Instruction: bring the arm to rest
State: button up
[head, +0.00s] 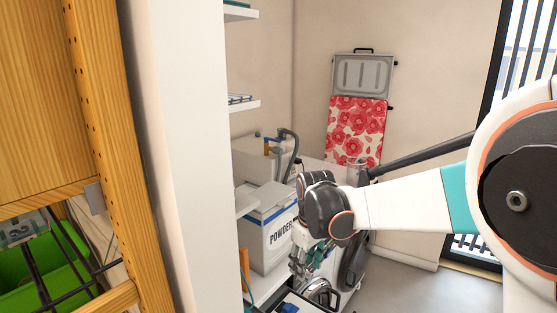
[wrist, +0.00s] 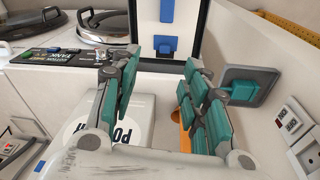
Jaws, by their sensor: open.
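My arm reaches in from the right in the head view, and my gripper (head: 318,258) hangs at its end, low in front of the powder box and partly hidden by the wrist. In the wrist view my gripper (wrist: 158,92) shows its teal-padded fingers spread well apart, with nothing between them. The white powder box (head: 266,228) with a blue-trimmed lid stands just left of my gripper in the head view. Part of the box (wrist: 135,125) shows behind the left fingers in the wrist view.
White shelves (head: 243,102) and a pale wall edge (head: 180,150) stand left of the arm. A wooden rack (head: 105,130) with a green bin (head: 45,265) is far left. An ironing board (head: 356,130) leans at the back. Grey floor (head: 420,285) is clear at lower right.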

jog(key=s+d+r+m+t, duration=0.1)
jog(key=s+d+r+m, duration=0.1)
jog(key=s+d+r, duration=0.3)
jog(key=s+d+r+m+t, duration=0.1)
jog(key=s+d+r+m, duration=0.15)
jog(key=s, duration=0.45)
jog(key=s+d+m+t, duration=0.3)
jog(key=s+d, duration=0.2)
jog(key=s, duration=0.8)
jog(key=shift+m+t, duration=0.3)
jog(key=shift+m, duration=0.05)
